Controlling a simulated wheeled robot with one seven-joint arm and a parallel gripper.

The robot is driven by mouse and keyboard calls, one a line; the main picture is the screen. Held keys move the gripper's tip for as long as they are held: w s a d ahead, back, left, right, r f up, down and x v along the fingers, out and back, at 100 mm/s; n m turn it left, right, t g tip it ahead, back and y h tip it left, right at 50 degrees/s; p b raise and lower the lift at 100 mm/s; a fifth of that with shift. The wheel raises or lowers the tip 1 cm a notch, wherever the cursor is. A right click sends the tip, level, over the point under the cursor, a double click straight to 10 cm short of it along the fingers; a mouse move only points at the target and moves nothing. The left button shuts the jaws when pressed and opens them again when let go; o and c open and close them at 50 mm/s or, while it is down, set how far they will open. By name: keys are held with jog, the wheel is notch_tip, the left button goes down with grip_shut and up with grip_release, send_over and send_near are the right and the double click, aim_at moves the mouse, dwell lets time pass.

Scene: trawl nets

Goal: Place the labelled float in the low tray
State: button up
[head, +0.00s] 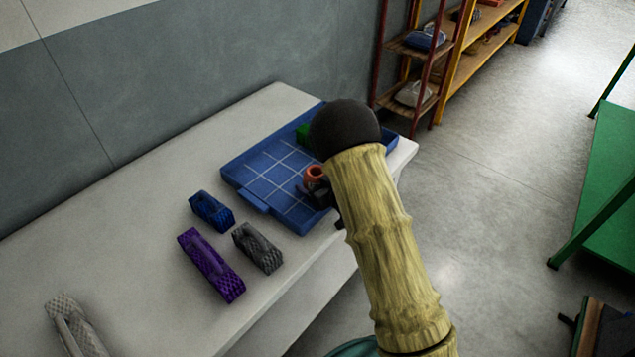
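A small orange-red ring-shaped piece (315,173) shows just left of my arm, over the blue gridded board (245,165). It may be the float; no label is readable on it. My gripper (319,194) is the dark part against or just below this piece, mostly hidden behind my arm. I cannot tell whether its fingers are open or closed on the piece. The board is low and flat with pale grid lines and a tab at its front edge. A blue edge, perhaps the low tray (391,141), shows right of my arm; its inside is hidden.
A green item (303,134) sits at the board's back. Blue (211,211), purple (211,265) and grey (258,247) textured blocks lie on the pale table (130,240) to the left. A pale textured piece (75,327) is nearer. Shelves (440,60) stand behind; a green surface (610,180) is right.

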jog(key=shift+s+f+g, duration=0.3)
jog(key=shift+s+f, duration=0.05)
jog(key=shift+f, duration=0.45)
jog(key=shift+w+r+p, duration=0.1)
jog(key=shift+r+p, duration=0.35)
jog(key=shift+p, duration=0.05)
jog(key=shift+d+r, duration=0.1)
jog(key=shift+d, duration=0.1)
jog(key=v, duration=1.1)
jog(key=shift+r, duration=0.4)
jog(key=s+d+r+m+g+h, duration=0.3)
jog(key=s+d+m+h, duration=0.3)
jog(key=d, duration=0.4)
jog(key=s+r+g, duration=0.1)
jog(key=s, duration=0.3)
jog(key=s+d+r+m+g+h, duration=0.1)
jog(key=s+g, duration=0.1)
jog(key=s, duration=0.2)
jog(key=s+r+m+g+h, duration=0.1)
jog(key=s+g, duration=0.1)
jog(key=s, duration=0.2)
jog(key=shift+s+d+r, duration=0.2)
jog(key=shift+s, duration=0.05)
